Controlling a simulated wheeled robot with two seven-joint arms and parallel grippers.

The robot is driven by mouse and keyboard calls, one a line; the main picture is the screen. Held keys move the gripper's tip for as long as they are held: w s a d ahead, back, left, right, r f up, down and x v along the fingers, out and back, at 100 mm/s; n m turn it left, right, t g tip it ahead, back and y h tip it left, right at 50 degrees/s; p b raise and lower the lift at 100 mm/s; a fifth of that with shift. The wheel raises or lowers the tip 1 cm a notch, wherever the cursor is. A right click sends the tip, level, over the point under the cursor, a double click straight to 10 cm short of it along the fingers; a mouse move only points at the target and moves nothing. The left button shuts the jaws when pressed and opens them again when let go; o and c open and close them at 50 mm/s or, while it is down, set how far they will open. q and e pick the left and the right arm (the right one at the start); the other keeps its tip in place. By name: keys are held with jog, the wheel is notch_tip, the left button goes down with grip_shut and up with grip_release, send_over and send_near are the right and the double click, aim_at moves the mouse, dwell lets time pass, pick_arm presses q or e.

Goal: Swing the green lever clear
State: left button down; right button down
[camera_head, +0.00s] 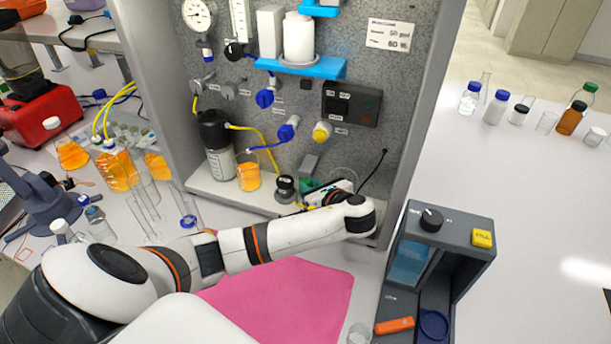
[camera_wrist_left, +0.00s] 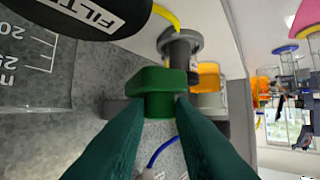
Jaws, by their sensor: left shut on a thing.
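The green lever (camera_wrist_left: 160,82) sits in the middle of the left wrist view, in front of a grey fitting. My left gripper (camera_wrist_left: 165,108) is shut on it, with its two dark fingers at the lever's near side. In the head view a bit of green lever (camera_head: 307,184) shows low on the rig panel, right of the black round fitting. My left arm reaches in from the left, and the left gripper (camera_head: 318,190) is at the lever, partly hidden by my wrist. My right gripper is not in view.
A black-topped filter vessel (camera_head: 216,145) and a beaker of orange liquid (camera_head: 248,178) stand left of the lever. The rig's right side wall (camera_head: 405,150) is close to my wrist. A pink mat (camera_head: 285,300) lies below my arm, and a grey device (camera_head: 440,255) stands right.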

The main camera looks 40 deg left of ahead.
pick_arm(q)
jog(key=shift+w+d+r+n+g+y+p, duration=0.15)
jog(key=shift+w+n+g+y+p, duration=0.1)
jog(key=shift+n+g, duration=0.3)
jog(key=shift+w+d+n+g+y+p, duration=0.15)
jog(key=shift+w+n+g+p, duration=0.1)
jog(key=shift+n+g, duration=0.25)
jog(key=c, duration=1.3)
grip_release()
jog(key=shift+o, duration=0.2)
notch_tip(320, 180, up, 10)
jog(key=shift+a, duration=0.1)
jog(key=shift+f, duration=0.25)
